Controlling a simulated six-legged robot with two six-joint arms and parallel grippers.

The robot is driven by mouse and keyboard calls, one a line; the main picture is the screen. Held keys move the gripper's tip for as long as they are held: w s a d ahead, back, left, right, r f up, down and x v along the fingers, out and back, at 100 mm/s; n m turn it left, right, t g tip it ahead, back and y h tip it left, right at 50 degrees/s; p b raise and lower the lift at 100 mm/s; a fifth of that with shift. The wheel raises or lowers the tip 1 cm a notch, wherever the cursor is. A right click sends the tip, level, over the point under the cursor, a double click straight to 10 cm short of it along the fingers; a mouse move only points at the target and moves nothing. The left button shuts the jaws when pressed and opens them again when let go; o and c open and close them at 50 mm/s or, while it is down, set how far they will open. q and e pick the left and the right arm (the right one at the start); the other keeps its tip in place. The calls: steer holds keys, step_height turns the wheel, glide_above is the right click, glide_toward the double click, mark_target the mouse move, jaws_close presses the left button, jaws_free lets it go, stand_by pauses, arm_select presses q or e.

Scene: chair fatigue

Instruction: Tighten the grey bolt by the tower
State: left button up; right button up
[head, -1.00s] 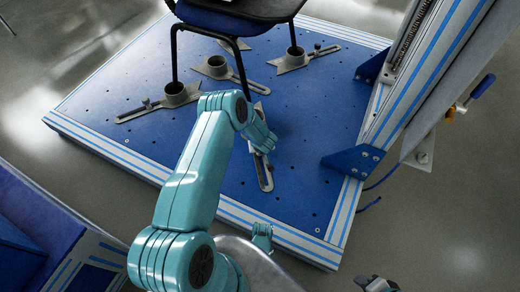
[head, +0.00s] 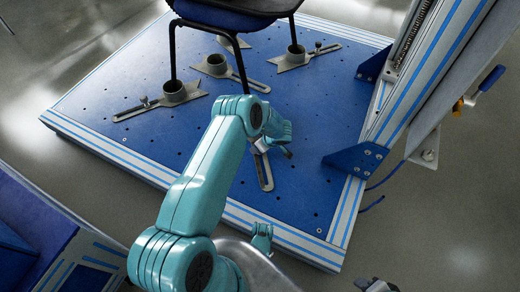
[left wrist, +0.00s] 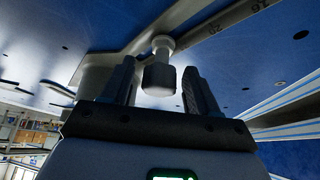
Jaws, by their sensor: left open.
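A grey bolt (left wrist: 160,72) with a round head shows in the left wrist view, set in a slotted metal clamp bar (left wrist: 215,28) with scale marks. My left gripper (left wrist: 160,88) is open, with one finger on each side of the bolt head and visible gaps between. In the head view my left gripper (head: 286,150) is over the front slotted clamp (head: 264,172), and my arm hides the bolt there. The tower (head: 425,75) is the blue and white column at the right. My right gripper (head: 377,285) shows only partly at the bottom edge; its jaws are unclear.
The chair (head: 235,12) stands on the blue perforated platform (head: 310,195). Other clamps with cups (head: 173,91) hold or flank its legs. A blue bracket (head: 355,160) juts from the tower's foot. Platform between the front clamp and bracket is clear.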

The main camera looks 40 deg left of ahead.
arm_select(q)
steer(key=c, duration=1)
steer(key=shift+o, duration=0.2)
steer(key=shift+s+r+m+t+p, duration=0.1)
steer(key=shift+r+m+t+p, duration=0.1)
steer(key=shift+m+t+p, duration=0.6)
steer(key=shift+m, duration=0.7)
steer(key=shift+f+m, duration=0.15)
steer(key=shift+m, duration=0.35)
steer(key=shift+a+m+t+h, duration=0.1)
steer(key=shift+m+t+h, duration=0.5)
steer(key=shift+m, duration=0.5)
steer(key=shift+m+t, duration=0.5)
steer(key=shift+m, duration=0.5)
